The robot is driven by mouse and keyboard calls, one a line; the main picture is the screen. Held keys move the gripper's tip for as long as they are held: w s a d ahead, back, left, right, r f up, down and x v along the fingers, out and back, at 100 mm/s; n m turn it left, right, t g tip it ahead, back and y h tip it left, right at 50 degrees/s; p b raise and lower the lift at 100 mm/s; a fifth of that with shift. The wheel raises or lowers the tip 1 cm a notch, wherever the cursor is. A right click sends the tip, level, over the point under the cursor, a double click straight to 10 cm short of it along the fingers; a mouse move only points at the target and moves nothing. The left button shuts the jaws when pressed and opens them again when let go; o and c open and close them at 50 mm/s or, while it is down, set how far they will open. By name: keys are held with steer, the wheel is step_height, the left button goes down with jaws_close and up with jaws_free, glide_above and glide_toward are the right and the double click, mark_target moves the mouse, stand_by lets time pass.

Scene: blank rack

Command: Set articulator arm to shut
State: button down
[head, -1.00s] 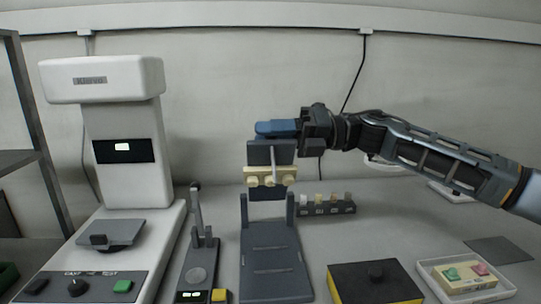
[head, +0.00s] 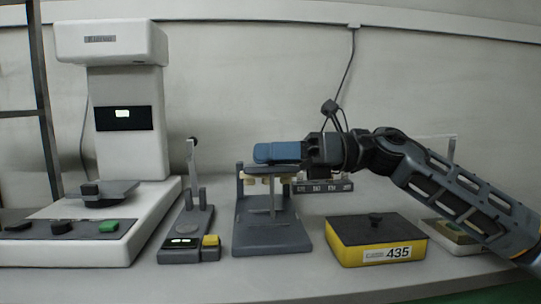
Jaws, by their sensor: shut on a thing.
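The articulator stands in the middle of the bench in the head view, with a dark grey base (head: 270,238) and two upright posts. Its upper arm (head: 268,170) is close to level, seen almost edge-on between the post tops. Cream tooth-like blocks (head: 254,180) show under it, and a thin grey pin (head: 272,200) hangs down towards the base. My gripper (head: 278,152), with blue fingers, is shut on the upper arm from above and from the right. The fingers hide much of the arm's top. I cannot tell whether the pin's tip touches the base.
A white machine (head: 125,130) stands at left, and a small device with an upright lever (head: 185,225) is beside the articulator. A yellow box with a dark lid (head: 378,240) is at right. A dark rack (head: 330,185) and a tray (head: 455,235) are partly behind my arm.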

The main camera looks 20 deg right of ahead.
steer(key=shift+s+a+f+b, duration=0.15)
steer(key=shift+f+b, duration=0.15)
steer(key=shift+f, duration=0.2)
steer(key=shift+s+d+f+b, duration=0.15)
steer(key=shift+f+b, duration=0.1)
steer(key=shift+f, duration=0.25)
steer(key=shift+a, duration=0.1)
steer(key=c, duration=1)
jaws_free()
steer(key=p+v, duration=0.1)
steer(key=v, duration=0.6)
steer(key=shift+d, duration=0.35)
steer(key=shift+s, duration=0.1)
